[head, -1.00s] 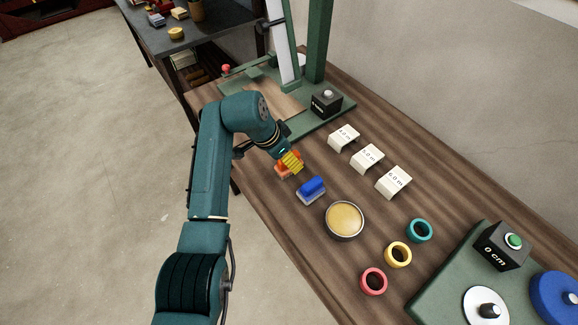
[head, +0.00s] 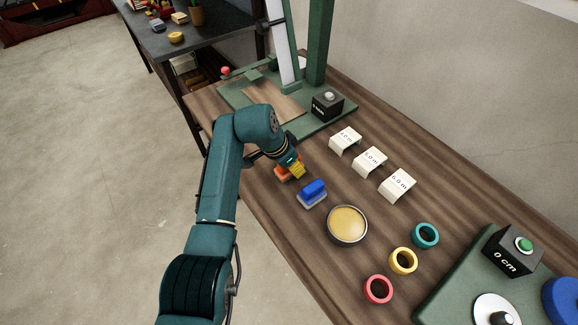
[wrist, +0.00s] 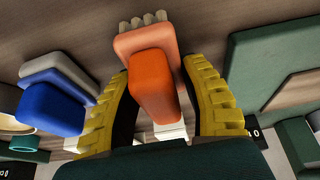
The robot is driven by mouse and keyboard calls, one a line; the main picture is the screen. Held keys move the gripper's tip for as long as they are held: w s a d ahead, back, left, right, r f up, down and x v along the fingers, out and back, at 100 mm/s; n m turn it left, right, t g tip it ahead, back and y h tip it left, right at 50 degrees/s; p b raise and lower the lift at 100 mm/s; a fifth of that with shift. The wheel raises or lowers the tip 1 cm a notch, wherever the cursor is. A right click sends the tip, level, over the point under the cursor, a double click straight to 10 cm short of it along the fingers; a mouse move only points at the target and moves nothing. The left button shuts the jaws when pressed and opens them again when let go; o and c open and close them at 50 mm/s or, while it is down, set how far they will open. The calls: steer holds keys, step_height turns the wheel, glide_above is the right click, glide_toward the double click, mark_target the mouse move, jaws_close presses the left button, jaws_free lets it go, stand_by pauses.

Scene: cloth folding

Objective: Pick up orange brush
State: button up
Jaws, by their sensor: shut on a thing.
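The orange brush (wrist: 152,82) is between the two yellow fingers of my gripper (wrist: 165,95) in the wrist view. It has an orange handle block, a paler orange base and light bristles. In the head view the orange brush (head: 284,174) shows partly behind my gripper (head: 296,172), low over the wooden table. My gripper is shut on the brush. Whether the bristles still touch the table I cannot tell.
A blue brush (head: 313,191) stands close beside the orange one. A round tin (head: 347,225), coloured rings (head: 403,261) and white numbered blocks (head: 369,162) are on the wooden table (head: 290,228). A green-framed stand (head: 318,45) rises behind.

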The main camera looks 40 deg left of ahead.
steer(key=shift+f, duration=0.1)
step_height(320, 180, up, 10)
steer(key=p, duration=0.3)
steer(key=o, duration=0.6)
steer(key=c, duration=0.4)
steer(key=shift+d, duration=0.1)
